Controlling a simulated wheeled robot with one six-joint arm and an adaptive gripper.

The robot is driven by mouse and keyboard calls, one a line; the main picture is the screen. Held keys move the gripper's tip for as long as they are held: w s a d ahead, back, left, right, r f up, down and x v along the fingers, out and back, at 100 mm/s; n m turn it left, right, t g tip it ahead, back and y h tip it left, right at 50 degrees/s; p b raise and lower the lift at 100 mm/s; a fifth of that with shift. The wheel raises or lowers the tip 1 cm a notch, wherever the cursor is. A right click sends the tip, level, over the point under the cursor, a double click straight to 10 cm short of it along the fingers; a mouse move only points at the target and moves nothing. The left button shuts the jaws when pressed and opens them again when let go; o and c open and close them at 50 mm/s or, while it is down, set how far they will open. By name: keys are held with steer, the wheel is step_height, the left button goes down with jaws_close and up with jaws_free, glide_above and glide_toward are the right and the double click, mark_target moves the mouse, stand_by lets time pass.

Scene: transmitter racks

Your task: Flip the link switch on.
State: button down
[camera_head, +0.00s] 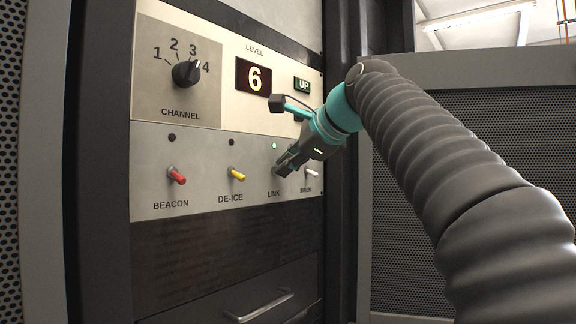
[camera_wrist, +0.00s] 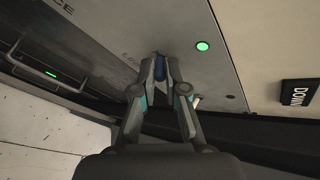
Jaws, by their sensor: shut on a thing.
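The link switch shows in the wrist view as a blue lever (camera_wrist: 160,68) between my fingertips. In the head view my fingers hide it, just above the LINK label (camera_head: 273,194). My gripper (camera_head: 281,171) is shut on it; in the wrist view both fingertips (camera_wrist: 160,72) close around the lever from either side. The small round lamp above the link switch (camera_head: 275,146) glows green, and it glows green in the wrist view too (camera_wrist: 203,46). The lever's exact tilt is hard to tell behind the fingers.
The red beacon switch (camera_head: 177,177) and yellow de-ice switch (camera_head: 237,174) are to the left, under dark lamps. The white siren switch (camera_head: 311,173) is close to the right of my fingers. Above are the channel knob (camera_head: 186,73) and level display (camera_head: 253,78). A drawer handle (camera_head: 262,307) is below.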

stand_by(0.4)
steer(key=c, duration=1.2)
jaws_free()
steer(key=shift+a, duration=0.1)
steer(key=shift+f+y, duration=0.15)
steer(key=shift+y, duration=0.15)
